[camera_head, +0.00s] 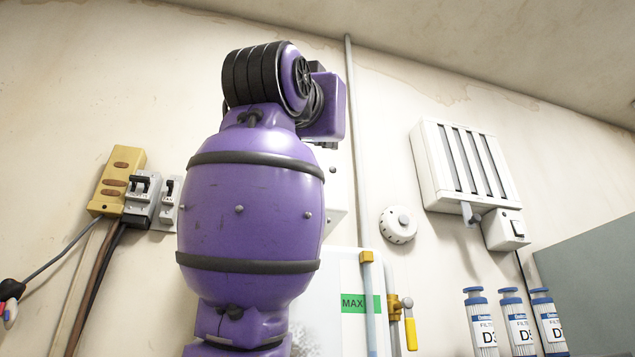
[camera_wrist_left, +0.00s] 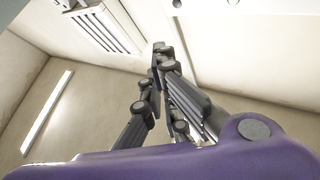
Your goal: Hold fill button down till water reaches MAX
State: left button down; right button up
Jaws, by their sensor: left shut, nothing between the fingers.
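A pale tank (camera_head: 325,285) with a green MAX label (camera_head: 353,303) is at the lower middle of the head view, partly behind my purple left arm. I cannot make out the water level; a grey speckled patch shows low on the tank beside the arm. No fill button can be clearly identified. A white box (camera_head: 338,190) on the wall is mostly hidden by the arm. My left gripper is hidden in the head view. In the left wrist view the left gripper (camera_wrist_left: 160,58) is shut and empty, its dark fingers together. My right gripper is in neither view.
A round white dial (camera_head: 398,225) and a vented white heater (camera_head: 465,165) are on the wall at right. Several filter bottles (camera_head: 519,325) stand below. A yellow-handled valve (camera_head: 410,325) is beside the tank. Switches (camera_head: 142,197) and cables are at left.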

pick_arm(q)
jog(key=w+a, duration=0.2)
jog(key=w, duration=0.6)
jog(key=shift+w+a, duration=0.2)
jog(key=shift+a, duration=0.2)
jog(key=shift+w, duration=0.15)
dwell(1.0)
jog(key=shift+w+a, duration=0.15)
jog(key=shift+w, duration=0.1)
